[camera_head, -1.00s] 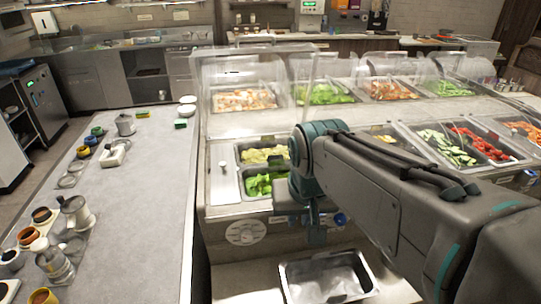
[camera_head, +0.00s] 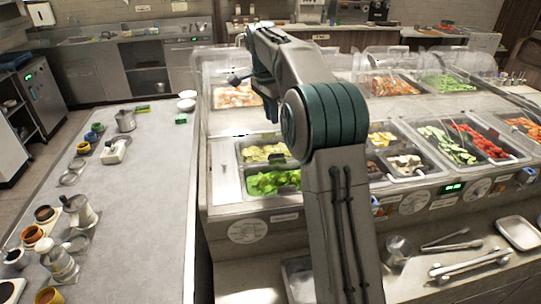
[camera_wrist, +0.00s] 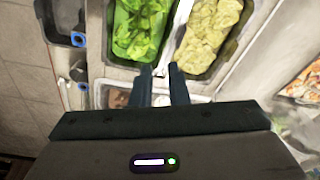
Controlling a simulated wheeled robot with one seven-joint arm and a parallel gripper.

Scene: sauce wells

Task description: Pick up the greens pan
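The greens pan (camera_head: 272,194) is set in the near row of the counter, at its left end, and holds bright green leaves. In the wrist view the greens pan (camera_wrist: 134,65) lies at the top, left of a pan of pale yellow leaves (camera_wrist: 211,35). My gripper (camera_wrist: 161,78) is above the counter, with its two fingers apart and nothing between them. The fingertips appear just below the strip between these two pans in the wrist view. They look clear of the pan.
Clear guards (camera_head: 230,65) stand over the far row of pans. Pans of mushrooms, cucumber and red pepper (camera_head: 478,135) lie to the right. A lower shelf holds tongs (camera_head: 470,262) and a metal cup (camera_head: 397,250). The grey table (camera_head: 140,215) at left has bare room.

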